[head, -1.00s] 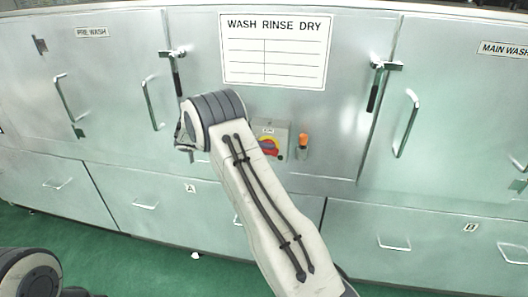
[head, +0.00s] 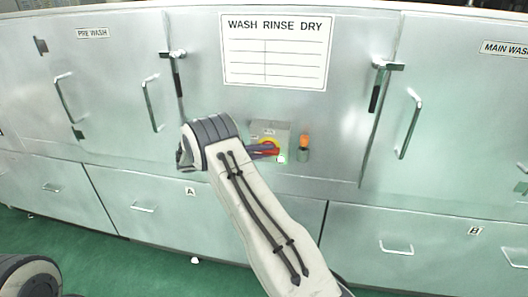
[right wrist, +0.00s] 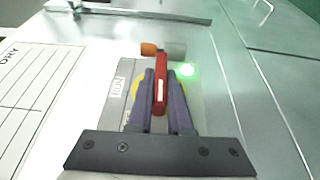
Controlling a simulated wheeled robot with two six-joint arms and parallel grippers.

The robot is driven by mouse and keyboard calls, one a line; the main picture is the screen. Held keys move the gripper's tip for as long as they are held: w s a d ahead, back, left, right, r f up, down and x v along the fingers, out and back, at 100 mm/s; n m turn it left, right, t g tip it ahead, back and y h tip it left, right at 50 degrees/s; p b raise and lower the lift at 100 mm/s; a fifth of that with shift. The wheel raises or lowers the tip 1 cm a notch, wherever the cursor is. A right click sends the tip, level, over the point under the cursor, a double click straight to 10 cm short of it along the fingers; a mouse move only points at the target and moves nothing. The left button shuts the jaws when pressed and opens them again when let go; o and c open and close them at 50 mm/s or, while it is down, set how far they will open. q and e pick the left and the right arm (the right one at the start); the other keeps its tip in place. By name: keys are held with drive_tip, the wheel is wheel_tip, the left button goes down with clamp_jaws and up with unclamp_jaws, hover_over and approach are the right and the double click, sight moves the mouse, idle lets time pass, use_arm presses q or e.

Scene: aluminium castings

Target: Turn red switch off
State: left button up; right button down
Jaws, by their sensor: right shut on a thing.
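The red switch is a red handle (head: 269,153) on a yellow disc (head: 268,142), on the front of a small grey box (head: 277,129) fixed to the machine. My right gripper (head: 263,149) is at the switch, partly behind my own arm in the head view. In the right wrist view its two dark fingers (right wrist: 161,95) are shut on the red handle (right wrist: 160,75), one on each side. The yellow disc (right wrist: 136,89) shows behind the fingers. A green light (right wrist: 188,70) glows beside the handle. My left gripper is not in view.
An orange-topped lamp (head: 304,142) sticks out just right of the box. Door handles (head: 409,125) and latches (head: 376,87) project from the metal front on both sides. A wash-rinse-dry board (head: 277,55) hangs above. Green floor lies below.

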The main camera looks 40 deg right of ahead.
drive_tip(key=c, duration=0.8)
unclamp_jaws()
drive_tip(key=shift+c, duration=0.2)
drive_tip(key=shift+w+a+f, duration=0.1)
drive_tip(key=shift+w+a, duration=0.15)
drive_tip(key=shift+a, duration=0.25)
drive_tip(key=p+v, duration=0.9)
drive_tip(key=p, duration=0.1)
drive_tip(key=shift+a, duration=0.2)
